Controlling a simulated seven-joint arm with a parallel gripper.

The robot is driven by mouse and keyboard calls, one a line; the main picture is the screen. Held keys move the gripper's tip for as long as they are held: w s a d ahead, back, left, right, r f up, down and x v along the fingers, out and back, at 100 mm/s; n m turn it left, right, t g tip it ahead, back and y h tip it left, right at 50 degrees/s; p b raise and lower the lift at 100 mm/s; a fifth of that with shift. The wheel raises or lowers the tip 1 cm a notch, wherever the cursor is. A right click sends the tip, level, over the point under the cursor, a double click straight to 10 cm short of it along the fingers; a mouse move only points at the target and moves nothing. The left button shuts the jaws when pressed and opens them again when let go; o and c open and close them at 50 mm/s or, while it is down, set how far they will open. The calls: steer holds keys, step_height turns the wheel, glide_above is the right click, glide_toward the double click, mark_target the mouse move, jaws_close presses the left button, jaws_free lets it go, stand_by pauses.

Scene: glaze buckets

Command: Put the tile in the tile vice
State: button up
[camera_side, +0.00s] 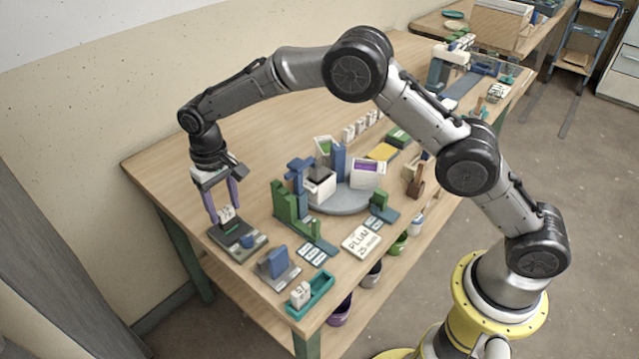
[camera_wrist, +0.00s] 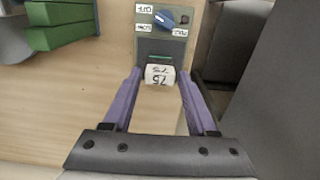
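My gripper (camera_side: 227,214) has long purple fingers and points down at the left end of the table. A small cream tile (camera_side: 227,212) with dark markings sits between its fingertips, and the fingers appear shut on it. In the wrist view the tile (camera_wrist: 160,75) reads "75" and lies between the fingertips (camera_wrist: 160,78). The tile is just above or at a dark box with a green strip (camera_side: 230,236); I cannot tell whether it touches. A grey base with a blue block (camera_side: 274,263), possibly the tile vice, stands to the right of the box.
A teal tray (camera_side: 318,295) with a cream tile is at the front corner. Green and blue blocks (camera_side: 290,206) stand close right of my gripper, beside a round grey turntable (camera_side: 350,200). A "PLUM 25 min" card (camera_side: 362,242) lies near the front edge. Table left of the gripper is clear.

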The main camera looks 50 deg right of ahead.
jaws_close()
steer(key=shift+r, duration=3.8)
steer(key=shift+w+f, duration=0.1)
steer(key=shift+f, duration=0.1)
steer(key=s, duration=1.4)
steer(key=shift+s+f, duration=0.1)
steer(key=shift+f, duration=3.85)
